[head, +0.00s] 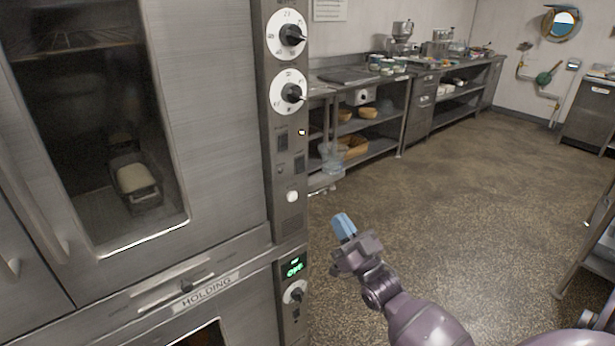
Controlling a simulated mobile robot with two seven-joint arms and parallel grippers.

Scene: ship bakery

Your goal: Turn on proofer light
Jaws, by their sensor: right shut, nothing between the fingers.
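The proofer cabinet (215,110) fills the left side of the head view. Its narrow control panel (286,222) carries two white dials with black knobs, the upper (289,35) and the lower (290,92). Below them are small dark switches (283,139) and a round white button (292,196). Which control is the light is too small to read. The chamber behind the glass looks dim. My right gripper (343,227), with blue fingertips, is shut and empty, in front of the floor just right of the panel and apart from it. My left gripper is out of view.
A loaf in a pan (136,179) sits behind the glass. Below are a HOLDING label (207,289), a green display (294,267) and another dial (294,292). A steel counter (340,82) runs along the back wall. The speckled floor (450,190) is clear.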

